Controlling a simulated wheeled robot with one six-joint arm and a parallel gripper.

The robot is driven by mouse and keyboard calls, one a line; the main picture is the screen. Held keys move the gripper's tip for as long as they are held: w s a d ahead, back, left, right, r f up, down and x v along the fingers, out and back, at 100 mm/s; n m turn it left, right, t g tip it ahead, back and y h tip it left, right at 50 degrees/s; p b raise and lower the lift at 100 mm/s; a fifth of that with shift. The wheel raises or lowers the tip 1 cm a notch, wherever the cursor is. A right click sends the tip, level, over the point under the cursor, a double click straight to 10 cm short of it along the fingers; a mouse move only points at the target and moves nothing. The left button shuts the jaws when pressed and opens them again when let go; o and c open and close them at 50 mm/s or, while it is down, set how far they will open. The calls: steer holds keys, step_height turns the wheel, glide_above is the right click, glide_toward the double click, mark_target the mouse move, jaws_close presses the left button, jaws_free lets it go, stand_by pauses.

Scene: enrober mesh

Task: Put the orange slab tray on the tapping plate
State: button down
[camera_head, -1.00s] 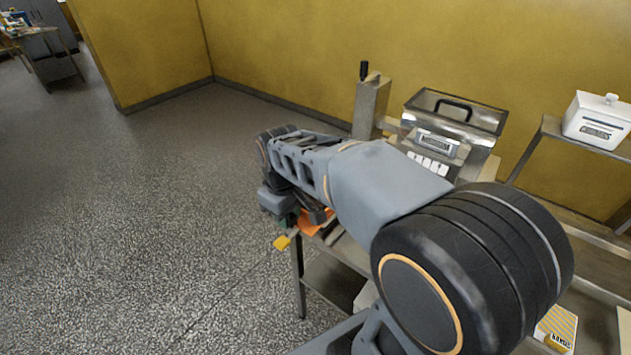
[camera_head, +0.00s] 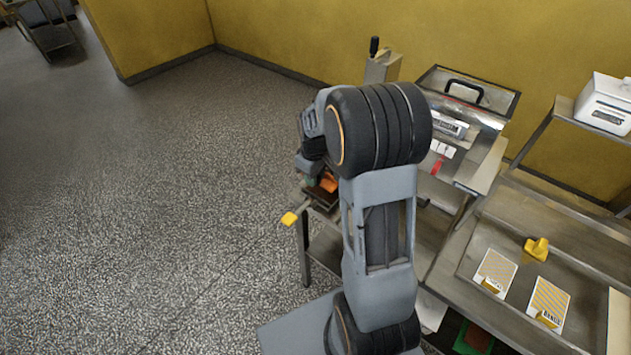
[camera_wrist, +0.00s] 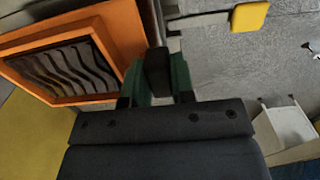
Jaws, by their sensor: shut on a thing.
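The orange slab tray (camera_wrist: 122,25) fills the upper left of the wrist view, with a dark, wavy-lined slab (camera_wrist: 65,68) inside it. In the head view only a small part of the tray (camera_head: 328,181) shows beside my arm. My gripper (camera_wrist: 157,75) is at the tray's right side, its green-padded fingers shut on a dark piece that looks like the tray's handle. The join between handle and tray is partly hidden. I cannot clearly make out the tapping plate; my arm covers much of the bench there.
A yellow tab (camera_head: 289,218) sticks out at the bench's left edge. A steel machine with a clear lid (camera_head: 468,95) stands behind my arm. To the right, a steel counter holds cards (camera_head: 494,272) and a yellow piece (camera_head: 536,248). A white box (camera_head: 606,103) sits on a shelf. The left floor is open.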

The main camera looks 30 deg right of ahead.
steer(key=shift+w+d+f, duration=0.15)
steer(key=shift+f, duration=1.7)
steer(key=shift+f, duration=0.1)
steer(key=c, duration=1)
jaws_free()
steer(key=shift+o, duration=0.2)
